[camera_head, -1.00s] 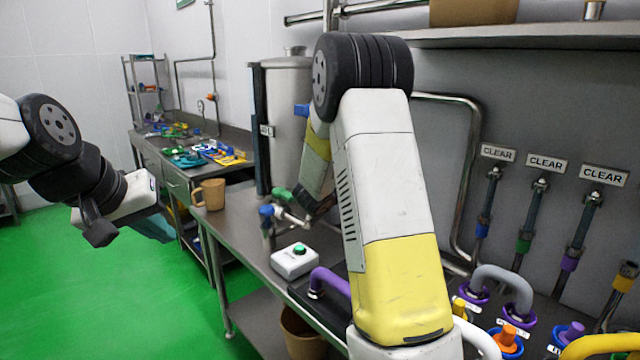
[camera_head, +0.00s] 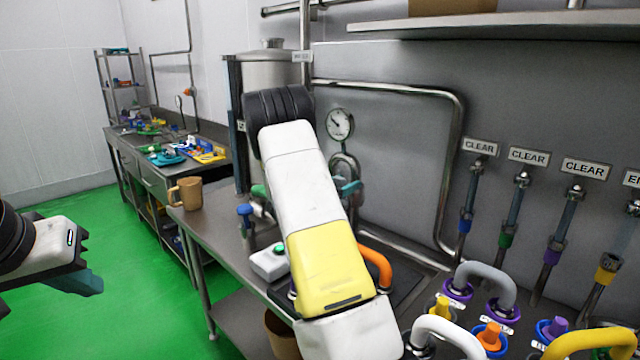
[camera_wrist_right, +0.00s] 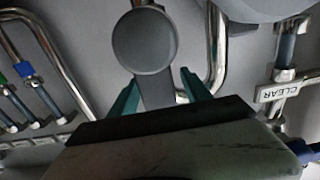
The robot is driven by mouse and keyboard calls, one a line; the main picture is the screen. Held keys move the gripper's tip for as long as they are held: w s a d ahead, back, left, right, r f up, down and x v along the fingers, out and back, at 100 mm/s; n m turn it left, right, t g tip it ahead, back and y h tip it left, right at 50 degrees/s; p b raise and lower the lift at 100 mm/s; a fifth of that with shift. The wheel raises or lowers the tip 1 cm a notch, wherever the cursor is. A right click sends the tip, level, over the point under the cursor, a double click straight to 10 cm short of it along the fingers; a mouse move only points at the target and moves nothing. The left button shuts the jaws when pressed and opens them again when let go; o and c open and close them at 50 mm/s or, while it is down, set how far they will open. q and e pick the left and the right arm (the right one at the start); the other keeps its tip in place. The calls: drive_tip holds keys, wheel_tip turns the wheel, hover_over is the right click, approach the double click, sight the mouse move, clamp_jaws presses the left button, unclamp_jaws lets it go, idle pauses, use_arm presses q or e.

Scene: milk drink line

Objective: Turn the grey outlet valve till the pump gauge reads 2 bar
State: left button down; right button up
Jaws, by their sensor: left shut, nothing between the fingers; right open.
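A grey round hub with a flat grey lever (camera_wrist_right: 155,88), which looks like the outlet valve handle, shows in the right wrist view. My right gripper (camera_wrist_right: 160,92) is open, with one teal finger on each side of the lever; contact cannot be told. In the head view a teal fingertip of my right gripper (camera_head: 350,188) shows beside my forearm, which hides most of the valve area. The round pump gauge (camera_head: 340,124) is on the wall side above it; its reading is too small to tell. My left gripper (camera_head: 88,284) is shut and empty at the left edge.
A blue-handled valve (camera_head: 245,210), a white box with a green button (camera_head: 270,262) and a tan mug (camera_head: 186,194) stand on the steel bench. Coloured hose bends, including a grey one (camera_head: 486,270), crowd the right front. The green floor (camera_head: 120,225) at left is clear.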

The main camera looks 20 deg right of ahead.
drive_tip(key=shift+d, duration=0.2)
drive_tip(key=shift+c, duration=0.5)
clamp_jaws()
idle(0.9)
